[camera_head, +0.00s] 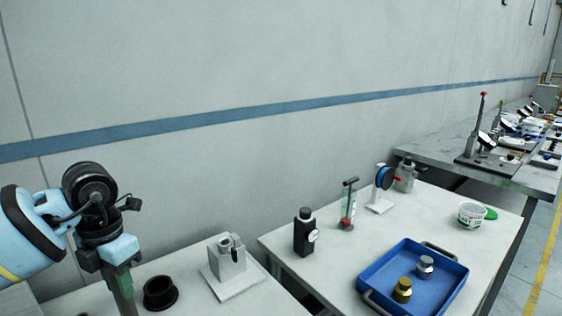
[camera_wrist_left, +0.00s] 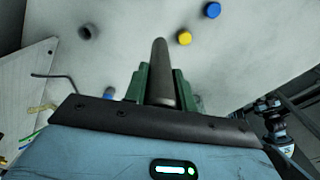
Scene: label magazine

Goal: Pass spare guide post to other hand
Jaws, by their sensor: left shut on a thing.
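The spare guide post (camera_wrist_left: 159,75) is a plain grey-brown cylinder in the left wrist view. It stands out between the two green fingers of my left gripper (camera_wrist_left: 161,85), which are shut on it. In the head view my left gripper (camera_head: 122,287) points down at the lower left, over the near table. My right gripper is not in view.
A black ring-shaped cup (camera_head: 160,293) and a grey block fixture (camera_head: 227,262) stand right of my left gripper. Farther right a table holds a black gauge device (camera_head: 306,234), a blue tray (camera_head: 440,299) with weights, and a white tub (camera_head: 471,215).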

